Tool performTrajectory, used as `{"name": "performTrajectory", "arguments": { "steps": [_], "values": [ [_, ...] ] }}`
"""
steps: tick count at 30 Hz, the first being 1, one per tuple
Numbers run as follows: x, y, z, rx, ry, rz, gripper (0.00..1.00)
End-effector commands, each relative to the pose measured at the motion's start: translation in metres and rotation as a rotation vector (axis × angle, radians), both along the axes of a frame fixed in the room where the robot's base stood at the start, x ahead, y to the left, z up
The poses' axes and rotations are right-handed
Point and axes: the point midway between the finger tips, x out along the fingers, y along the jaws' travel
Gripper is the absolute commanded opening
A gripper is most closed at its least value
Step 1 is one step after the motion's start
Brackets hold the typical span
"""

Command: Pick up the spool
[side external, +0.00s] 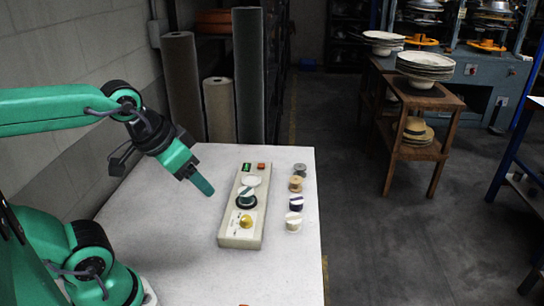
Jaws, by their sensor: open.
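Several small spools stand in a row near the table's right side: a grey one (300,169), a tan one (296,184), a white one with a dark purple band (296,203) and a cream one (293,222). Another spool-like piece (246,196), teal and white, sits on the beige control box (238,236) to their left. My gripper (203,186) is open above the table, left of the box, tilted downward. It is apart from the spools and holds nothing that I can see. The gap between its fingers is hard to see from this side.
The box carries a yellow knob (246,221) and an orange button (261,166). The white table (170,250) is clear left of the box. Tall rolls (249,75) stand behind it. A wooden stand (423,105) with hats is off to the right.

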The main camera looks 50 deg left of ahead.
Motion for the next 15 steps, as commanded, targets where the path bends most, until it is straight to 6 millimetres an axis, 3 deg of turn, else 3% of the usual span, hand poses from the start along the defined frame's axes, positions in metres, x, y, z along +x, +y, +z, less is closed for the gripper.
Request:
{"name": "performTrajectory", "arguments": {
  "steps": [15],
  "values": [
    [0.0076,0.001,0.0035,0.003,0.003,-0.002,0.67]
  ]
}}
